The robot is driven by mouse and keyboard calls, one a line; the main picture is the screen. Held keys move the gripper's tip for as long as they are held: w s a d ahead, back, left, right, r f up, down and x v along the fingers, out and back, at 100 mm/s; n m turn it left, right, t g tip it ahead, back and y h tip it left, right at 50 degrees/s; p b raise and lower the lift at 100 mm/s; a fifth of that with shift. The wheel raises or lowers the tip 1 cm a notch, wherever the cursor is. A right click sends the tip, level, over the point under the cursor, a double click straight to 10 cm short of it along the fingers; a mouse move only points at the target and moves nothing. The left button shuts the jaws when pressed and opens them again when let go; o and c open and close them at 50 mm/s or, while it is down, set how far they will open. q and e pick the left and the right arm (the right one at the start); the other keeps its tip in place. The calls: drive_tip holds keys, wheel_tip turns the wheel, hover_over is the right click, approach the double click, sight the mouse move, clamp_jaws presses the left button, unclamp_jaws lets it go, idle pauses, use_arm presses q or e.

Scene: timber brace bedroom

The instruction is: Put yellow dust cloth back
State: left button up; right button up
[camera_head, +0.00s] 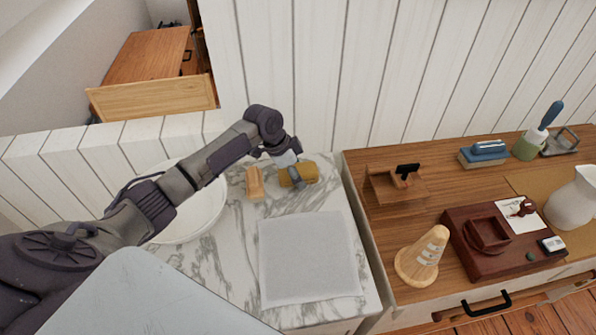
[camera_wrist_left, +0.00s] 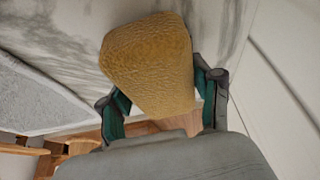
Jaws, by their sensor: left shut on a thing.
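The yellow dust cloth (camera_head: 306,173) is a folded or rolled yellow bundle at the back of the marble-topped counter (camera_head: 237,262). My left gripper (camera_head: 290,176) reaches it from the left and is shut on it. In the left wrist view the cloth (camera_wrist_left: 150,62) lies between the two green-padded fingers of the left gripper (camera_wrist_left: 163,105), with the marble surface behind it. I cannot tell whether the cloth touches the counter. My right gripper is not in view.
A small wooden block (camera_head: 255,183) stands just left of the cloth. A grey mat (camera_head: 308,258) lies in front, and a white basin (camera_head: 186,228) is to the left. The wooden dresser (camera_head: 385,225) at right holds a cone (camera_head: 424,254) and a wooden stand (camera_head: 396,187).

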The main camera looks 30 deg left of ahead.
use_arm(q)
drive_tip(key=o, duration=1.1)
drive_tip(key=shift+f, duration=0.1)
drive_tip(key=v, duration=1.2)
drive_tip(key=shift+b, duration=0.3)
